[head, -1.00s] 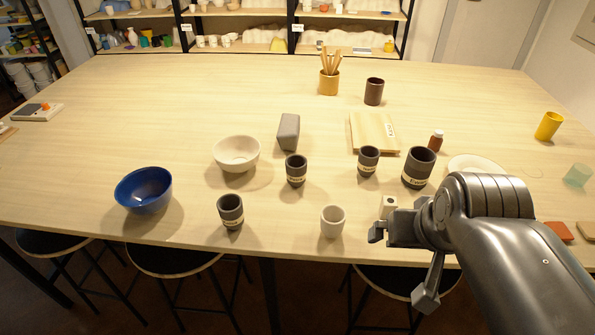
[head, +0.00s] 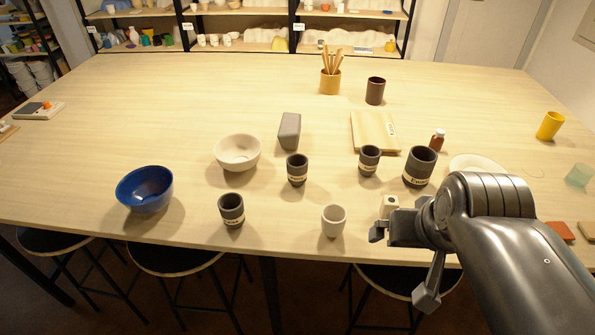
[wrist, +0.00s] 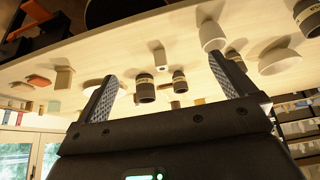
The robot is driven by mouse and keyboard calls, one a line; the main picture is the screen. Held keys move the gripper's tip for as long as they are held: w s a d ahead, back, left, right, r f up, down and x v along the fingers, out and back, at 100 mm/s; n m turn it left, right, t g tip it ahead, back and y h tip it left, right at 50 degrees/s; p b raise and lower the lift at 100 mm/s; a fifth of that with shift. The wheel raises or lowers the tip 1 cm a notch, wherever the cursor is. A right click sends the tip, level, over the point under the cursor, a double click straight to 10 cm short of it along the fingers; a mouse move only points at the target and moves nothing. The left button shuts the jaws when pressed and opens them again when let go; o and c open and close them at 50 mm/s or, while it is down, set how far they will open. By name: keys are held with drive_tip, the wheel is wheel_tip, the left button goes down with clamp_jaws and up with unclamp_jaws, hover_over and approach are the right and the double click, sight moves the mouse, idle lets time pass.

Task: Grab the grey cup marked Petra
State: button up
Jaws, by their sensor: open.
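Several dark grey cups with pale name bands stand on the table. One is at the front left (head: 231,207), one in the middle (head: 297,167), a small one right of middle (head: 369,158) and a larger one (head: 420,165) beside it. The bands are too small to read surely, so I cannot tell which says Petra. My gripper (wrist: 163,67) is open and empty. In the wrist view, the larger cup (wrist: 146,95) and the small cup (wrist: 180,87) appear between its fingers, farther off. In the head view, my arm's end is at the front right, apart from the grey cups.
A pale cup (head: 333,220) and a small pale block (head: 389,203) stand near the front edge, close to my gripper. A white bowl (head: 238,152), blue bowl (head: 145,189), grey block (head: 289,131), wooden board (head: 373,132) and brown bottle (head: 437,140) surround the cups.

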idle(0.4)
drive_tip(key=c, duration=0.5)
drive_tip(key=w+a+r+n+g, duration=0.1)
drive_tip(key=w+a+r+n, duration=0.2)
drive_tip(key=w, duration=0.5)
drive_tip(key=n+g, duration=0.5)
drive_tip(key=n, duration=0.2)
hover_over(297, 161)
drive_tip(key=s, duration=0.3)
wheel_tip(297, 161, down, 10)
drive_tip(key=shift+w+d+f, duration=0.1)
drive_tip(key=shift+w+f, duration=0.1)
drive_tip(key=shift+f, duration=1.15)
drive_tip(key=shift+w+d+f, duration=0.1)
drive_tip(key=shift+w+f, duration=0.05)
drive_tip(key=shift+f, duration=1.15)
